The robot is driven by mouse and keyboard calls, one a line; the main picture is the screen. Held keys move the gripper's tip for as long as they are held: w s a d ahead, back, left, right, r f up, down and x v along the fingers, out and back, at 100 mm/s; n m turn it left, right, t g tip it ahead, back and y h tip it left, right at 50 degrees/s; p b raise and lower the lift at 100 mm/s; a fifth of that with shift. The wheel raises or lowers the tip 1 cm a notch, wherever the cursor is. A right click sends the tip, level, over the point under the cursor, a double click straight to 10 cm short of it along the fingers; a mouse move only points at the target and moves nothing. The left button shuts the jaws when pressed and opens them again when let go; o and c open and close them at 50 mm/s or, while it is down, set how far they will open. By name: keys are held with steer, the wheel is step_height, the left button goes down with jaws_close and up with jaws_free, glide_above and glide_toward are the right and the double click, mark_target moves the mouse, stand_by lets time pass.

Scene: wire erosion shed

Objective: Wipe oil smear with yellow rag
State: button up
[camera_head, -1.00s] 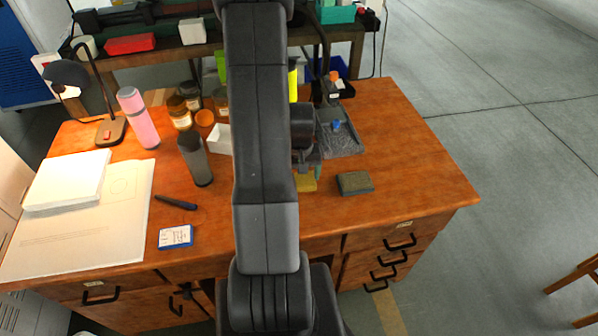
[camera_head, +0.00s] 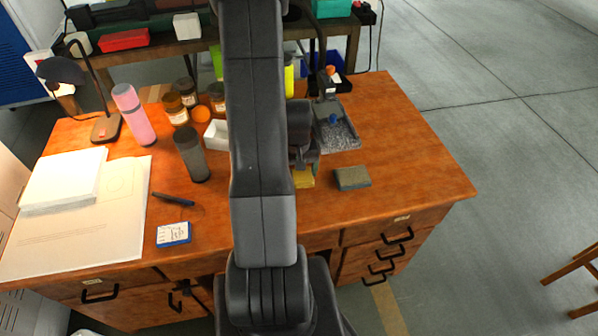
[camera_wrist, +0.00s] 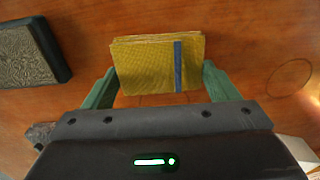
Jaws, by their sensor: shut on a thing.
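The yellow rag (camera_wrist: 155,65) is a folded pad with a blue stripe near one end. In the wrist view it sits between the green fingers of my gripper (camera_wrist: 160,84), which is shut on it. In the head view the rag (camera_head: 303,178) shows just beyond my arm, close over or on the wooden desk; I cannot tell whether it touches. My fingers are mostly hidden there. I cannot clearly make out the oil smear. A faint dark ring (camera_wrist: 289,78) marks the wood right of the rag in the wrist view.
A grey-green block (camera_head: 352,178) lies right of the rag. A grey tray (camera_head: 338,135) is behind it. A dark tumbler (camera_head: 192,154), a pink bottle (camera_head: 133,115) and several jars stand to the left. The desk's right side (camera_head: 415,165) is clear.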

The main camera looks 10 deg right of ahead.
steer(key=shift+r+p, duration=2.5)
steer(key=shift+r, duration=1.5)
steer(key=shift+f, duration=0.1)
